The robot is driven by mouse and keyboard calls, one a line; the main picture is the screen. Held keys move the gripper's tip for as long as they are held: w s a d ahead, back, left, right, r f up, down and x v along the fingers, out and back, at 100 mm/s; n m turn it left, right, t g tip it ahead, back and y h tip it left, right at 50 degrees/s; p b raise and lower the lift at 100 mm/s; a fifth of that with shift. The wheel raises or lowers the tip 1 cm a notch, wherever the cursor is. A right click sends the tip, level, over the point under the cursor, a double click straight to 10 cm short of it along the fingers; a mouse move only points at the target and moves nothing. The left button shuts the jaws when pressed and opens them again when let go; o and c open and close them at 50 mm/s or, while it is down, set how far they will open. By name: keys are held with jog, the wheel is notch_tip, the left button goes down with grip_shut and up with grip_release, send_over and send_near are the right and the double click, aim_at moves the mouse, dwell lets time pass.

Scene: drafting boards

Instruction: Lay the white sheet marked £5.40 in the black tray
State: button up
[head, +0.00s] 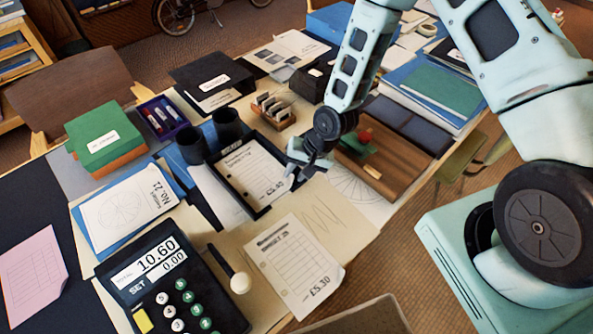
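A white sheet (252,172), whose price looks like £5.40, lies within the dark rim of the black tray (222,190) in the middle of the table. It looks flat, though its right edge is close to my gripper. My gripper (300,168) is just over the right side of the tray, at the sheet's right edge. Its fingers are small and dark here, so I cannot tell whether they are open, shut or touching the sheet. Another white sheet (293,268), marked £5.30, lies apart on the table nearer the front.
A black calculator (170,280) showing 10.60 stands at the front left, with a white-knobbed stick (239,282) beside it. Two dark cups (228,127) stand behind the tray. A wooden board (400,150) lies right of my gripper. Green and orange boxes (100,135) are at left.

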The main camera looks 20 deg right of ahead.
jog(key=shift+r, duration=0.1)
jog(key=v, duration=1.7)
jog(key=shift+d, duration=0.1)
jog(key=s+a+r+n+h, duration=0.1)
jog(key=s+a+r+n, duration=0.2)
jog(key=s+r+n, duration=0.1)
jog(key=s+a+r+n+g+h, duration=0.1)
jog(key=s+a+r+n, duration=0.2)
jog(key=s+r, duration=0.3)
jog(key=s+a+r+n+h, duration=0.1)
jog(key=s+a+r+n, duration=0.2)
jog(key=s, duration=0.6)
notch_tip(320, 180, up, 2)
jog(key=shift+s+n+g+h, duration=0.3)
jog(key=shift+n+g+h, duration=0.1)
jog(key=shift+n, duration=0.7)
